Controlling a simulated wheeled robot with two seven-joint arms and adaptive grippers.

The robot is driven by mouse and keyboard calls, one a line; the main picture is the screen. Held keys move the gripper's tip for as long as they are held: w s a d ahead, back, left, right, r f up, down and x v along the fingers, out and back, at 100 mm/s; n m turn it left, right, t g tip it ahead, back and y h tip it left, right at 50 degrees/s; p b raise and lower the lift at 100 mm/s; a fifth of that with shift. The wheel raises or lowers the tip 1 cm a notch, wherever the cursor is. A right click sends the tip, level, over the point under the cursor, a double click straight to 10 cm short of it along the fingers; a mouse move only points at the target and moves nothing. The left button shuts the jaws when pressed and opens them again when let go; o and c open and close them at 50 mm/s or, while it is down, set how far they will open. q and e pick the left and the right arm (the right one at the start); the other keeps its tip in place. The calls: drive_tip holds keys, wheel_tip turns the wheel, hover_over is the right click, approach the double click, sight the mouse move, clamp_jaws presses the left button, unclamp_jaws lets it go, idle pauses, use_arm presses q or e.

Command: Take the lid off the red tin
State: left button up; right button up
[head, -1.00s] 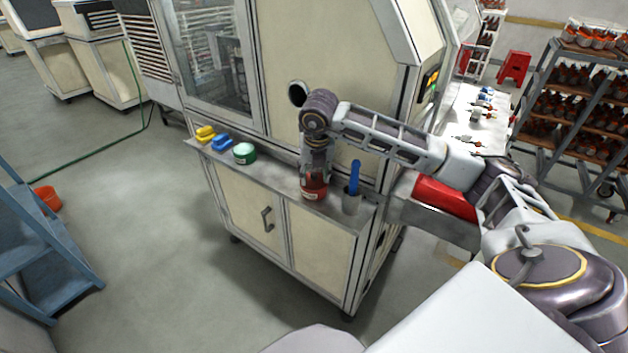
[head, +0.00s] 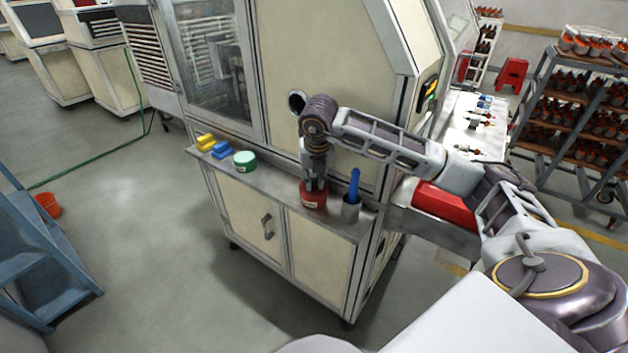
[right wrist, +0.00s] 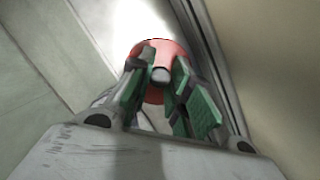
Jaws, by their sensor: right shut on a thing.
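The red tin (head: 313,199) stands on the grey shelf along the front of the cream machine, left of a grey cup. My right gripper (head: 316,184) points down onto its top. In the right wrist view, the green-padded fingers (right wrist: 160,92) are closed on the dark grey knob (right wrist: 161,75) of the red lid (right wrist: 153,52). I see no gap between lid and tin, and the fingers partly hide the lid's rim. My left gripper is not in view.
The grey cup (head: 351,209) holds a blue-handled tool (head: 354,184) close to the right of the tin. The machine's front rises close behind.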

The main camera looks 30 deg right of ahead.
sight(316, 181)
drive_tip(key=shift+r, duration=0.5)
wheel_tip(316, 181, up, 6)
drive_tip(key=p, duration=0.3)
drive_tip(key=shift+f, duration=0.15)
drive_tip(key=shift+r+p, duration=0.55)
drive_tip(key=shift+r, duration=0.6)
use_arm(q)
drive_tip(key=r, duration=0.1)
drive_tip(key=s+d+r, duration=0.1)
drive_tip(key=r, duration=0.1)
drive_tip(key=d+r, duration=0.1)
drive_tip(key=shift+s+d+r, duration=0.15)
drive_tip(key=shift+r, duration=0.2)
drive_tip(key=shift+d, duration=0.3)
use_arm(e)
drive_tip(key=shift+f, duration=0.15)
drive_tip(key=shift+s+a+f+p, duration=0.1)
drive_tip(key=shift+s+f+p, duration=0.2)
drive_tip(key=shift+f, duration=0.45)
drive_tip(key=shift+s+f+p, duration=0.1)
drive_tip(key=shift+s+f, duration=0.3)
drive_tip(key=shift+f, duration=0.35)
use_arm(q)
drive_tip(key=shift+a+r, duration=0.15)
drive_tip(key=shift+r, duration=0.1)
use_arm(e)
drive_tip(key=shift+s+f, duration=0.25)
drive_tip(key=shift+f, duration=0.25)
